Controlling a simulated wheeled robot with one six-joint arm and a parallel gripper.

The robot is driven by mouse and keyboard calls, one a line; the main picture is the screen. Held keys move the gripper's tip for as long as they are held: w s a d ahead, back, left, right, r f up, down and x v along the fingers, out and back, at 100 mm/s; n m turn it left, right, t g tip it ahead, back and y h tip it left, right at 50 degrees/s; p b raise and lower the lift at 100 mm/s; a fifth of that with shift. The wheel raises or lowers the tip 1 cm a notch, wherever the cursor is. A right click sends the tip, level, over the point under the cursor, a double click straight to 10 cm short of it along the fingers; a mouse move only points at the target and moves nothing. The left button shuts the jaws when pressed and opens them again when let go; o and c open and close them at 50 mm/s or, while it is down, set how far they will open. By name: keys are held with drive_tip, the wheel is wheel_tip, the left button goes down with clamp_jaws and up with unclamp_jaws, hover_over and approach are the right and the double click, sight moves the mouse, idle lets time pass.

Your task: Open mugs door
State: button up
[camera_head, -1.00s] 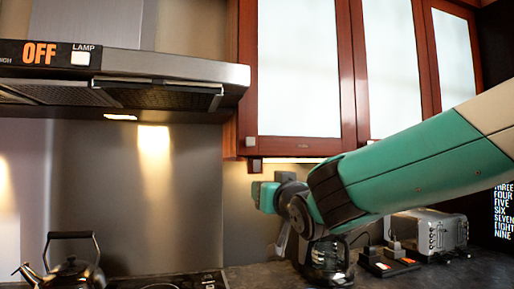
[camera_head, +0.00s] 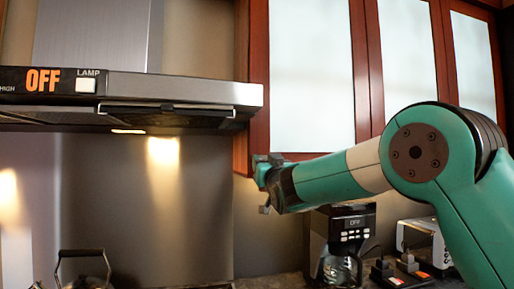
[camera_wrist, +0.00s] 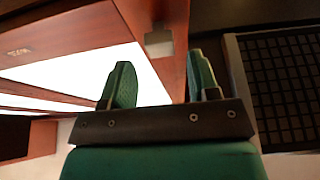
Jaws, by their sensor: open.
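The leftmost cabinet door (camera_head: 312,75) has a red-brown wooden frame and a frosted white pane, and it looks closed. In the wrist view its wooden frame (camera_wrist: 70,30) carries small lettering that I cannot read clearly. A small square metal knob (camera_wrist: 158,40) sits at the door's corner; in the head view my gripper seems to hide it. My gripper (camera_head: 266,172) is at the door's lower left corner. In the wrist view my gripper (camera_wrist: 161,78) is open, its two green fingers apart, with the knob ahead between them. I cannot tell whether they touch it.
The range hood (camera_head: 180,95) stands just left of the cabinet, close to my gripper; its filter grille (camera_wrist: 285,85) fills the wrist view's right side. Two more cabinet doors (camera_head: 408,55) are to the right. A coffee maker (camera_head: 343,240), a toaster (camera_head: 425,240) and a kettle (camera_head: 85,280) are below.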

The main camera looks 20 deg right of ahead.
sight(263, 158)
drive_tip(key=shift+p+x, duration=0.6)
drive_tip(key=shift+x, duration=1.1)
drive_tip(key=shift+a, duration=0.1)
